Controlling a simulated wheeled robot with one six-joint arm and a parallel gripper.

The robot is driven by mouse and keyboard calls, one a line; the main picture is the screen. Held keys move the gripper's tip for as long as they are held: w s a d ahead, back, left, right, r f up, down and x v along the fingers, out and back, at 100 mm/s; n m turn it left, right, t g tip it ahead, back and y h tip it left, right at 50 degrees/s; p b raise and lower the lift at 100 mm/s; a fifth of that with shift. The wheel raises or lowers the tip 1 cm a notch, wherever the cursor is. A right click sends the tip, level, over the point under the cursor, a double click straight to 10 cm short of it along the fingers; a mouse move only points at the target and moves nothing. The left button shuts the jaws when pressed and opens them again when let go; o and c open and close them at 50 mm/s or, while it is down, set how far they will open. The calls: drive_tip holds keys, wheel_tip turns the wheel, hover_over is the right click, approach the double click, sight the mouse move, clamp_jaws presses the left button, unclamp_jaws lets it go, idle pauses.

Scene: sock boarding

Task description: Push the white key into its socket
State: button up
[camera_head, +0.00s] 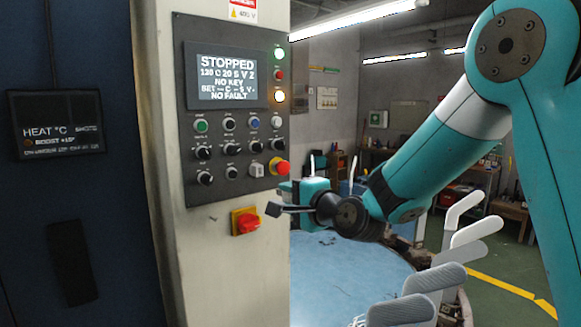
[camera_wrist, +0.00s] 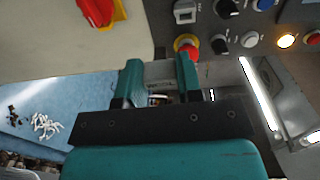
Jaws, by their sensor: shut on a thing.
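The control panel's pale square socket (camera_head: 257,169) sits low on the panel, left of the red stop button (camera_head: 281,167). In the wrist view the pale square socket (camera_wrist: 185,11) is near the top edge, beyond the fingertips. My gripper (camera_wrist: 159,74) has its two teal fingers on either side of a pale thing, which looks like the white key (camera_wrist: 160,71); its shape is mostly hidden. In the head view my gripper (camera_head: 286,189) is just below and right of the socket, apart from it. The key cannot be made out clearly there.
The panel screen (camera_head: 227,77) reads STOPPED and NO KEY. A red and yellow switch (camera_head: 245,221) sits below the socket. A blue round table (camera_head: 345,280) and several pale sock boards (camera_head: 465,248) stand to the right. Knobs and buttons crowd the panel around the socket.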

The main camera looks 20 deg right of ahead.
wheel_tip(320, 180, up, 3)
drive_tip(key=shift+r+t, duration=0.1)
drive_tip(key=shift+t, duration=0.3)
drive_tip(key=shift+s, duration=0.15)
drive_tip(key=shift+a, duration=0.15)
drive_tip(key=p+x, duration=0.3)
drive_tip(key=x, duration=0.2)
drive_tip(key=shift+w+a, duration=0.1)
drive_tip(key=shift+w, duration=0.25)
idle(1.4)
drive_tip(key=shift+p+x, duration=0.4)
drive_tip(key=shift+x, duration=1.25)
